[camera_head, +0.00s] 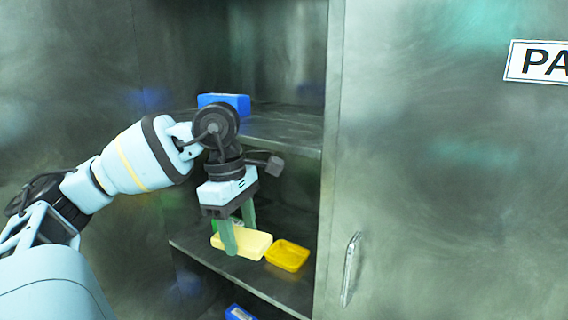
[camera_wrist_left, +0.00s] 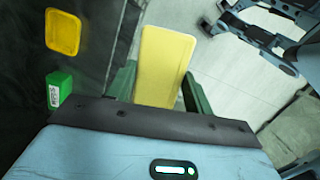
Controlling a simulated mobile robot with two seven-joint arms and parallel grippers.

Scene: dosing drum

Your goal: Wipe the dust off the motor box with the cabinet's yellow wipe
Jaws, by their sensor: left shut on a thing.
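My left gripper (camera_head: 238,238) is shut on a pale yellow wipe (camera_head: 257,244), a flat block between its green fingers. The left wrist view shows the wipe (camera_wrist_left: 165,62) between the fingers (camera_wrist_left: 160,92), with pale floor behind it, out past the shelf's edge. In the head view it shows in front of the cabinet's middle shelf (camera_head: 290,288). The motor box and its dust are not in view. My right gripper is not seen.
A deeper-yellow dish (camera_head: 287,256) sits on the middle shelf, right of the wipe. A green box (camera_wrist_left: 59,88) is behind my fingers. A door panel with a handle (camera_head: 350,268) is at right.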

